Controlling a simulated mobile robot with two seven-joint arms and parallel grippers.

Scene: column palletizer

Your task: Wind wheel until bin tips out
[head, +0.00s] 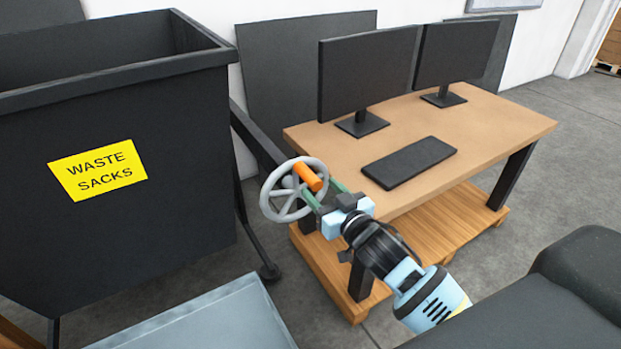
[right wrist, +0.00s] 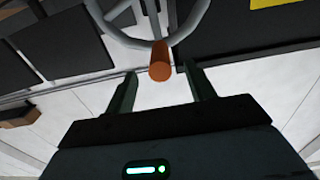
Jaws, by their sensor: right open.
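The black bin (head: 120,215) stands upright at the left with a yellow "WASTE SACKS" label (head: 98,170). The grey spoked wheel (head: 273,203) is at its right side, with an orange handle (head: 307,177) sticking out from the rim. My right gripper (head: 325,192) is open, close to the handle. In the right wrist view the handle (right wrist: 160,66) shows between and just beyond the two green fingers (right wrist: 160,88), apart from both. The wheel (right wrist: 150,20) shows above it. My left gripper is not in view.
A desk (head: 480,135) with two monitors (head: 365,75) and a black keyboard (head: 410,162) stands right of the wheel, on a wooden pallet (head: 440,235). A grey-blue flat surface (head: 215,320) lies in front of the bin. Grey floor (head: 570,170) is clear at the right.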

